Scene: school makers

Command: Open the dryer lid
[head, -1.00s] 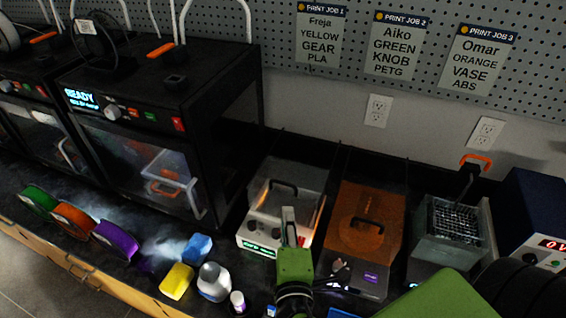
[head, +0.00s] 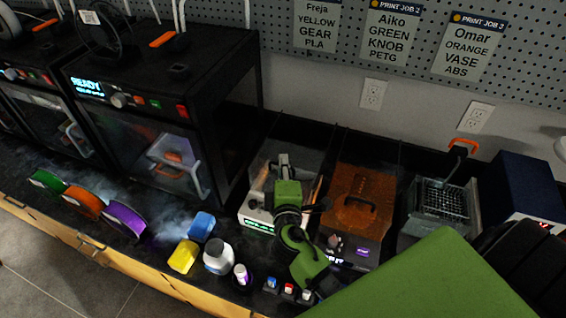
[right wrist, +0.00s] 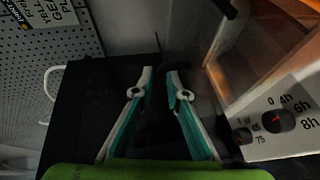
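The dryer (head: 257,217) is a white box with a lit green display and a clear lid (head: 309,158). Its lit interior and dial panel (right wrist: 287,130) show at the right of the right wrist view. The lid's dark handle (right wrist: 229,8) shows at that view's top edge. My right gripper (head: 284,159) overlaps the dryer in the head view and hides part of the lid. In the right wrist view my right gripper (right wrist: 161,76) is open with nothing between its fingers, to the left of the dryer panel. My left gripper is not in view.
A box with an orange lid (head: 345,188) stands close right of the dryer, then a basket unit (head: 437,228). A black printer (head: 233,130) stands to the left.

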